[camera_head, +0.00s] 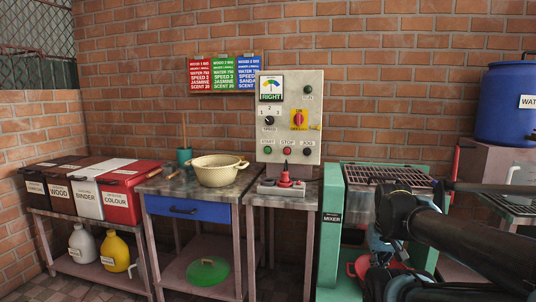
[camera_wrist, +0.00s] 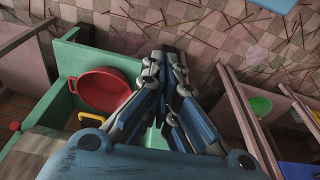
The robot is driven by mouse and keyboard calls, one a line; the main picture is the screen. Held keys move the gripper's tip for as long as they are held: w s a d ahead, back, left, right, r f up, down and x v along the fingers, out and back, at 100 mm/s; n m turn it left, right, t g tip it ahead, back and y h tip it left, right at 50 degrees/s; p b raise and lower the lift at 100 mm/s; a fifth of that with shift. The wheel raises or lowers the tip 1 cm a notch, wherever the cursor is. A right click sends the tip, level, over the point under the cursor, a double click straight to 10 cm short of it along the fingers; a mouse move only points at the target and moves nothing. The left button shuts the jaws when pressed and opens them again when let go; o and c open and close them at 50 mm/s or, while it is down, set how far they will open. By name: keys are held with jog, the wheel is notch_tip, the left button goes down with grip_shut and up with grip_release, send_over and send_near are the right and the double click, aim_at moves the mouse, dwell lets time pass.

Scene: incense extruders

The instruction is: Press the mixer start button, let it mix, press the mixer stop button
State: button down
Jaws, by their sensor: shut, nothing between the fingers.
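The grey control panel (camera_head: 289,105) stands upright against the brick wall on a small table. Its lower row has a green START button (camera_head: 268,150), a red STOP button (camera_head: 287,151) and a dark JOG button (camera_head: 308,152). Above them are a speed knob (camera_head: 269,121) and a red and yellow switch (camera_head: 299,120). The green mixer (camera_head: 330,250), labelled MIXER, stands to the right with a grate on top. My gripper (camera_wrist: 172,58) is shut and empty, hanging low by the mixer, to the right of and below the panel, apart from the buttons.
A red pot (camera_wrist: 103,88) sits in the mixer's green frame beside my gripper. A cream pot (camera_head: 216,172) stands on the left table (camera_head: 180,186). A blue water barrel (camera_head: 505,105) is far right.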

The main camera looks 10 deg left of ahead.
aim_at(267, 150)
dwell(0.6)
jog(key=w+a+r+n+t+y, duration=0.1)
jog(key=w+a+r+t, duration=0.1)
jog(key=w+a+r, duration=0.45)
jog(key=w+a+r+n+t+y, duration=0.1)
jog(key=w+a+r, duration=0.2)
jog(key=w, duration=0.7)
jog(key=w+a+r+t, duration=0.2)
jog(key=w+a+r, duration=0.3)
jog(key=w, duration=0.4)
jog(key=w+a+r+t+y, duration=0.1)
jog(key=w+a+r, duration=0.1)
jog(key=w+a, duration=0.3)
jog(key=w+a+r+n+t+y, duration=0.1)
jog(key=w+a, duration=0.4)
jog(key=a, duration=0.8)
jog(key=w+a+r+n+y, duration=0.1)
jog(key=w+a+r+y, duration=0.2)
jog(key=w+a, duration=0.3)
jog(key=a, duration=0.4)
jog(key=shift+t, duration=0.4)
jog(key=shift+w+a, duration=0.1)
jog(key=shift+w, duration=0.05)
jog(key=shift+w, duration=4.35)
